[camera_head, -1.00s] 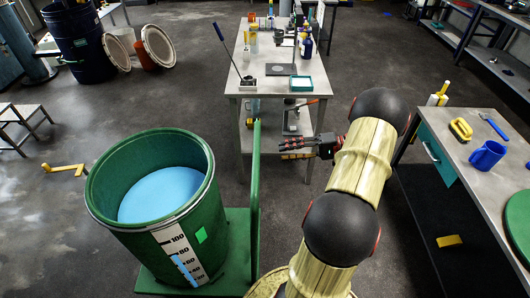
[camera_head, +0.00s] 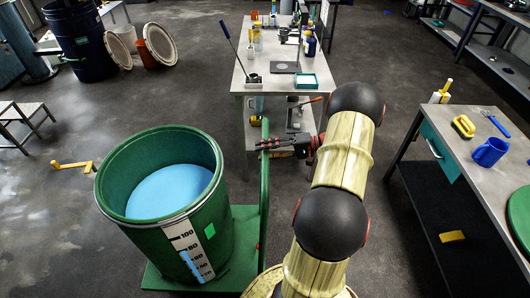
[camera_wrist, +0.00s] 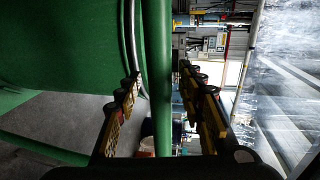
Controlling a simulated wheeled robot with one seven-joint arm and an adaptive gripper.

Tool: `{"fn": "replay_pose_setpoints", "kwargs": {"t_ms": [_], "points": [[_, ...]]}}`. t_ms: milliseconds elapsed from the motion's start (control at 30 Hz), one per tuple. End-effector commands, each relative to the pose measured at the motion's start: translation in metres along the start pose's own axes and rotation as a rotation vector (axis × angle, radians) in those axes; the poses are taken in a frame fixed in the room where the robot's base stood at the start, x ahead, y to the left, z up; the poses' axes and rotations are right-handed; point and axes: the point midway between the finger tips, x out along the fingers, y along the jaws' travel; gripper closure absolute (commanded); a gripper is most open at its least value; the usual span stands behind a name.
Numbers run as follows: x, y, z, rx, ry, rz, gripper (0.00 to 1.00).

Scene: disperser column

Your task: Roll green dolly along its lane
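The green dolly (camera_head: 235,225) stands on the floor with a large green drum (camera_head: 205,240) on its platform. The drum holds light blue liquid (camera_head: 170,190) and bears a white level scale. The dolly's upright green handle (camera_head: 265,205) rises at its right side. My gripper (camera_head: 262,145) reaches from the right to the handle's upper part. In the wrist view, a green bar of the handle (camera_wrist: 156,60) runs between my two open fingers (camera_wrist: 160,76), with a gap showing at the right finger. Any contact at the left finger cannot be told.
A grey worktable (camera_head: 255,75) with bottles and tools stands ahead. A bench (camera_head: 475,165) with a blue mug (camera_head: 489,152) stands at right. A yellow crank-shaped piece (camera_head: 72,166) lies on the floor at left. Floor between drum and worktable is clear.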

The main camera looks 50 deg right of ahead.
Motion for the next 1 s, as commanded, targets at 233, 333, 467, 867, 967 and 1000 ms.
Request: {"fn": "replay_pose_setpoints", "kwargs": {"t_ms": [233,333,467,867,967,1000], "points": [[-0.0002,0.0,0.0001,0.0,0.0,0.0,0.66],[-0.0002,0.0001,0.0001,0.0,0.0,0.0,0.72],[-0.0003,0.0001,0.0002,0.0,0.0,0.0,0.79],[-0.0003,0.0005,0.0003,0.001,0.0,0.001,1.0],[-0.0003,0.0006,0.0003,0.001,0.0,0.001,1.0],[-0.0003,0.0007,0.0003,0.001,0.0,0.001,1.0]]}}
